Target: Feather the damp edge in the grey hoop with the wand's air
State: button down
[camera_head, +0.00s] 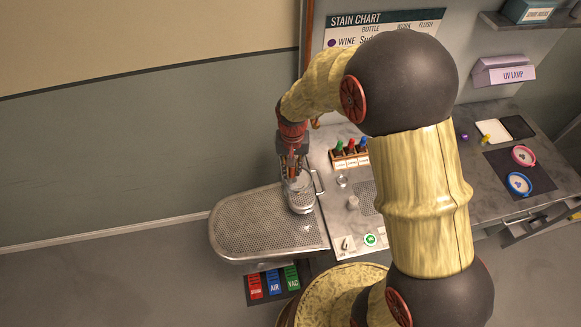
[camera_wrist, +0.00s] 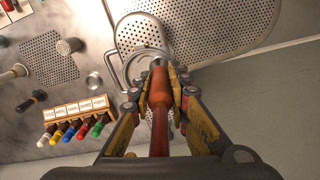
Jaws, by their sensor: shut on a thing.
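My gripper (camera_wrist: 160,100) is shut on an orange-red wand (camera_wrist: 160,120), which runs lengthwise between the fingers. In the head view my gripper (camera_head: 293,168) is above the narrow end of the perforated metal board. A grey hoop (camera_wrist: 126,66) shows as a thin ring just beyond the wand's tip in the wrist view, over a perforated surface. The gripper and wand hide part of it. I cannot tell whether the tip touches anything, and no damp edge can be made out. The blue AIR pedal (camera_head: 274,283) is on the floor.
A perforated board (camera_head: 260,225) spreads left of the worktop (camera_head: 345,215). A rack of coloured bottles (camera_head: 350,155) stands behind. Pink (camera_head: 523,156) and blue (camera_head: 519,184) hoops lie on a dark mat at right. Red (camera_head: 255,287) and green (camera_head: 291,278) pedals flank the AIR pedal.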

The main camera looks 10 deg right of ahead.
jog(key=shift+s+d, duration=0.65)
jog(key=shift+d, duration=0.25)
jog(key=shift+d, duration=1.25)
jog(key=shift+w, duration=0.1)
jog(key=shift+w+d, duration=0.75)
jog(key=shift+d, duration=0.25)
